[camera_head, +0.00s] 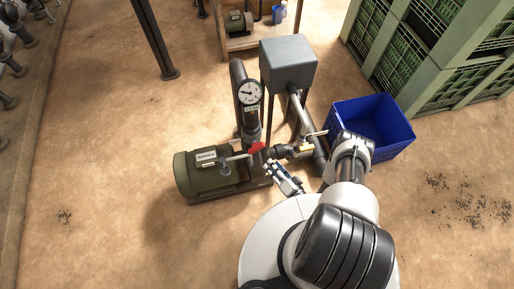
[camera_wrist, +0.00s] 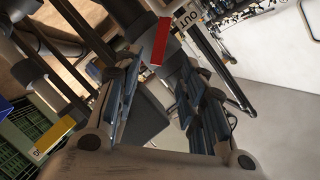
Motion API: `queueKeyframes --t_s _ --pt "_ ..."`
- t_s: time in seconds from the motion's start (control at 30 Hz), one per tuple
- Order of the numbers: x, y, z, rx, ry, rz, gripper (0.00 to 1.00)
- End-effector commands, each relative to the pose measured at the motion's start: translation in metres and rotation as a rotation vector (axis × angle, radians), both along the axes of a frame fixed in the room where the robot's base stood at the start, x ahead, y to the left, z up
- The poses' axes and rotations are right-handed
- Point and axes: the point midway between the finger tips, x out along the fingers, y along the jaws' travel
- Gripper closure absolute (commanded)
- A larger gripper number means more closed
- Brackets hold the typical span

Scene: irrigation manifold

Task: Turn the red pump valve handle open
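The red valve handle (camera_head: 257,148) sits on the pipework at the right end of the green pump motor (camera_head: 205,172). In the wrist view the red handle (camera_wrist: 160,41) lies just beyond the fingertips, roughly in line with the gap between them. My gripper (camera_head: 274,168) is close to the handle, on its lower right in the head view. In the wrist view my gripper (camera_wrist: 160,68) has its two fingers apart with nothing held between them. I cannot tell whether a fingertip touches the valve or pipe.
A pressure gauge (camera_head: 249,93) stands on a dark upright pipe behind the handle. A yellow lever (camera_wrist: 52,135) is on the neighbouring pipe. A grey box (camera_head: 288,62) stands behind, and a blue crate (camera_head: 401,142) is to the right. Floor in front of the motor is clear.

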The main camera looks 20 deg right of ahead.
Motion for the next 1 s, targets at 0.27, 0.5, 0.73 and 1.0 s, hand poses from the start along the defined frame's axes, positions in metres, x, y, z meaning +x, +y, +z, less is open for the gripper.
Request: queueKeyframes --t_s 0.27,0.5,0.73,1.0 --pt "0.048 0.018 -0.011 -0.002 -0.003 0.009 0.62" --pt "0.094 0.032 -0.023 -0.003 -0.002 0.004 0.62" --pt "0.121 0.04 -0.03 -0.002 0.001 0.002 0.62" --pt "0.127 0.041 -0.031 -0.001 0.001 -0.001 0.62"
